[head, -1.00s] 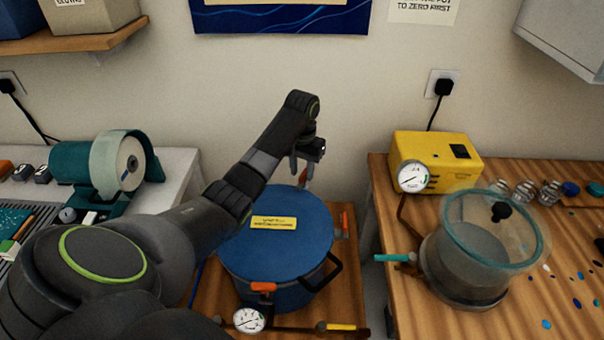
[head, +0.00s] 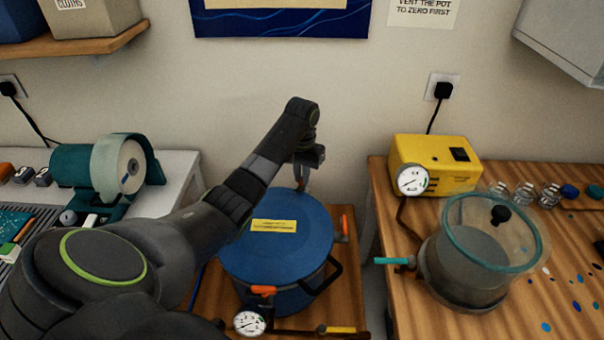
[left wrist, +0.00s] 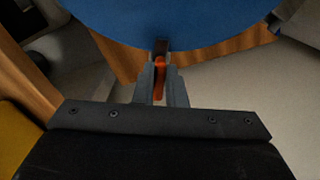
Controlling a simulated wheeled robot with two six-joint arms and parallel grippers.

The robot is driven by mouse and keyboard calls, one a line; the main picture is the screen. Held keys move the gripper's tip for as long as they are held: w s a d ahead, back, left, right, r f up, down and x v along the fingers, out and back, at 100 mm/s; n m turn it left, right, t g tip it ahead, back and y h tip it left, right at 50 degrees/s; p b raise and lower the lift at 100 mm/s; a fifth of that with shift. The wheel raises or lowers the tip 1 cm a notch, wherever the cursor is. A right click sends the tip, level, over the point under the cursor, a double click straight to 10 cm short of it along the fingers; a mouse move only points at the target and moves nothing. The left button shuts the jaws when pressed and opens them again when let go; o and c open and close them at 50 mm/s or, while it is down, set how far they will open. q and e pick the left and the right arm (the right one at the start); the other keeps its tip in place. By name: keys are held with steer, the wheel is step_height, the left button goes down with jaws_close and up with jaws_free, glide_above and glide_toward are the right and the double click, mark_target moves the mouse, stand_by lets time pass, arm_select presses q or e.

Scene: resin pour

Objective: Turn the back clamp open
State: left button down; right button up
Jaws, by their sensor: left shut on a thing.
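The blue-lidded pot (head: 285,240) stands on a wooden stand. Its back clamp has an orange handle, seen in the left wrist view (left wrist: 159,76) at the edge of the blue lid (left wrist: 165,22). My left gripper (head: 301,180) is at the pot's far edge. In the left wrist view its fingers (left wrist: 160,88) are shut on this handle, one on each side. In the head view the gripper mostly hides the back clamp. The front clamp's orange handle (head: 263,290) lies sideways at the near rim. My right gripper is not in view.
Another orange clamp handle (head: 344,224) stands upright on the pot's right side. A gauge (head: 249,322) sits in front. To the right, a clear chamber (head: 483,250) and a yellow pump (head: 437,165) stand on a wooden bench. A green grinder (head: 105,170) stands at left.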

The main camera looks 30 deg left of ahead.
arm_select(q)
steer(key=m+p, duration=0.2)
steer(key=p, duration=0.1)
steer(key=m+p, duration=0.1)
steer(key=shift+a+r+m, duration=0.25)
steer(key=shift+r+m, duration=0.05)
steer(key=shift+m, duration=0.1)
steer(key=m+p, duration=0.2)
steer(key=m, duration=0.1)
steer(key=shift+w+a+f+m+p, duration=0.1)
steer(key=shift+a+m+p, duration=0.05)
steer(key=shift+m+p, duration=0.2)
steer(key=m, duration=0.2)
steer(key=m+p, duration=0.1)
steer(key=m, duration=0.1)
steer(key=shift+w+a+m+p, duration=0.15)
steer(key=shift+w+m+p, duration=0.05)
steer(key=shift+m+p, duration=0.1)
steer(key=m, duration=0.5)
steer(key=shift+w+a+f+m+p, duration=0.1)
steer(key=shift+w+m+p, duration=0.15)
steer(key=shift+p, duration=0.05)
steer(key=c, duration=1.5)
jaws_free()
